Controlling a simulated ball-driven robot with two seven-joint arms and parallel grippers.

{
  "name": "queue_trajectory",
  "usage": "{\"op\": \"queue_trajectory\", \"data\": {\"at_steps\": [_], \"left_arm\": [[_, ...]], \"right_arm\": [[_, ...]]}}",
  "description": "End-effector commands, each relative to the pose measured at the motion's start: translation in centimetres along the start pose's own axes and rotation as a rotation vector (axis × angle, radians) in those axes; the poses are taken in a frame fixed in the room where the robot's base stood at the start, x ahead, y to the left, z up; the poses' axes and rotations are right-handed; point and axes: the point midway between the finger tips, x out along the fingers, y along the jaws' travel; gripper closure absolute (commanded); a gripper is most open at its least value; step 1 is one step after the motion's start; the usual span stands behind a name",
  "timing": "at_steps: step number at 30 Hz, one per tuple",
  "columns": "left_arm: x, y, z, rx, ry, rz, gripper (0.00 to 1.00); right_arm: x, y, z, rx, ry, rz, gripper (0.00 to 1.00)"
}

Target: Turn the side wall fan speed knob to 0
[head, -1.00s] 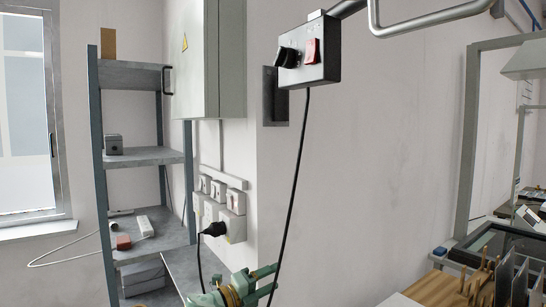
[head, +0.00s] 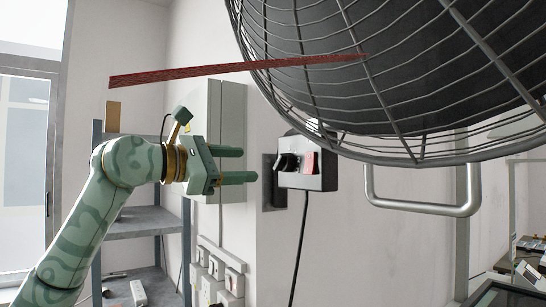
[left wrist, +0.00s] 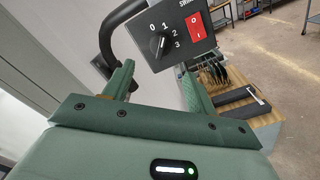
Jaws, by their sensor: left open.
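The fan speed knob (head: 286,163) is a black knob on a small dark control box (head: 318,182) mounted on the wall below a large caged fan. In the left wrist view the knob (left wrist: 158,44) sits beside the printed numbers 0, 1, 2 and 3; I cannot tell for sure which one it points to. A red rocker switch (left wrist: 197,23) is to its right. My left gripper (head: 250,165) is open and empty, its fingers pointing at the box from the left, apart from the knob. My right gripper is not in view.
The black wire fan cage (head: 400,85) fills the upper right, close above the box. A metal tube handle (head: 424,208) curves below it. A black cable (head: 300,250) hangs from the box. A grey cabinet (head: 232,120) and a shelf (head: 150,220) stand behind my left arm.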

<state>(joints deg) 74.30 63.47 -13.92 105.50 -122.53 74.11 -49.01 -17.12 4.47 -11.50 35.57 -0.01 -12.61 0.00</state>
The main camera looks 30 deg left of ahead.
Motion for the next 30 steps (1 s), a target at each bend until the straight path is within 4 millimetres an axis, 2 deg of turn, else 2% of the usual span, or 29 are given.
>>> {"op": "queue_trajectory", "data": {"at_steps": [3,9,15,23,26,28,30], "left_arm": [[3.1,0.1,0.3,-0.004,-0.003,-0.003,0.43],[6.9,0.1,0.2,-0.004,-0.003,-0.002,0.43],[8.6,0.0,0.0,-0.003,-0.001,-0.001,0.43],[8.7,0.0,0.0,-0.002,0.000,-0.001,0.43],[8.7,0.0,0.0,-0.002,0.000,-0.001,0.65],[8.7,0.0,0.0,-0.002,0.000,-0.001,0.85],[8.7,0.0,0.0,-0.003,0.000,-0.001,0.86]], "right_arm": [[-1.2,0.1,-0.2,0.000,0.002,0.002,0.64],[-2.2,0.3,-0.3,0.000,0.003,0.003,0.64],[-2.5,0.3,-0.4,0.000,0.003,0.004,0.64],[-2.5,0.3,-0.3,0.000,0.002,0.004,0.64],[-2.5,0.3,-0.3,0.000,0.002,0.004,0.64],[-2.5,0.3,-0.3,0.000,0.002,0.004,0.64],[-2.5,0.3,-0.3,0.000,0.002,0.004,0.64]]}}
